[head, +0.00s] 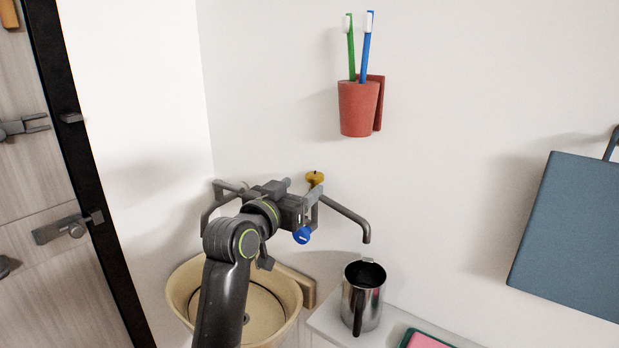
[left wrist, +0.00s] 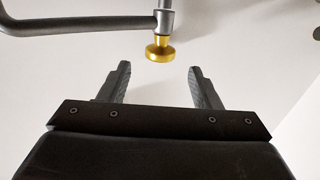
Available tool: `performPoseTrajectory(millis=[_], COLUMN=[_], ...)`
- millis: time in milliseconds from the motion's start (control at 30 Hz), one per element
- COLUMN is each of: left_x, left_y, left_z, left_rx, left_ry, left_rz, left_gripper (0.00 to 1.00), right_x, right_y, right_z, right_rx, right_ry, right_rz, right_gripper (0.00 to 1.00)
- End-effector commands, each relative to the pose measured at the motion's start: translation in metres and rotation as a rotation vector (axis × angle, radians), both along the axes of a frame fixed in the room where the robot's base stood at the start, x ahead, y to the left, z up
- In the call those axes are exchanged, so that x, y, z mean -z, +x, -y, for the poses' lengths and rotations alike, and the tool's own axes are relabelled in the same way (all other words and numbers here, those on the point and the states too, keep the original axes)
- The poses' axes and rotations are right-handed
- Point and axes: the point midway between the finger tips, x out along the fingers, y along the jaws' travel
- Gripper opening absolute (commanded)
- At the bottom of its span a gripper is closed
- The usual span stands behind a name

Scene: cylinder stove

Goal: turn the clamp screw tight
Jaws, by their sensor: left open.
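A gold knob (head: 315,178) sits on the grey pipework at the wall, and a blue knob (head: 302,236) shows lower on it. Which one is the clamp screw I cannot tell for sure. My left gripper (head: 306,206) is beside the pipework, and its arm hides part of it. In the left wrist view the gold knob (left wrist: 160,51) lies just beyond the open fingertips (left wrist: 159,70), centred between them and apart from both. Nothing is between the fingers. My right gripper is not in view.
A beige basin (head: 184,290) lies below my left arm. A steel jug (head: 361,305) stands under the spout (head: 366,236) on a white ledge. A red cup (head: 357,108) with toothbrushes hangs above. A blue-grey panel (head: 572,240) hangs at right.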

Motion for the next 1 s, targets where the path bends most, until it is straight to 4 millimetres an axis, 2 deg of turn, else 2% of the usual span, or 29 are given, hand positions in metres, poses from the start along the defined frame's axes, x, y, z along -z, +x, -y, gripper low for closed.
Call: performPoseTrajectory(millis=[100,333,800,1000], left_x=[-0.002,-0.001,0.0,0.0], left_y=[0.016,0.037,0.044,0.044], left_z=[0.009,0.02,0.024,0.024], left_rx=[0.001,0.0,-0.001,-0.001], left_ry=[0.001,0.001,0.0,0.0], left_rz=[0.0,0.0,0.001,0.001], left_gripper=[0.58,0.58,0.58,0.33], right_x=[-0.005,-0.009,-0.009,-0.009], right_y=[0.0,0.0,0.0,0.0], right_z=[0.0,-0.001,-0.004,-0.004], right_rx=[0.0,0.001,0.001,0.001], right_ry=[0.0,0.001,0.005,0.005], right_rz=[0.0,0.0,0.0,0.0], right_gripper=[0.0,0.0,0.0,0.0])
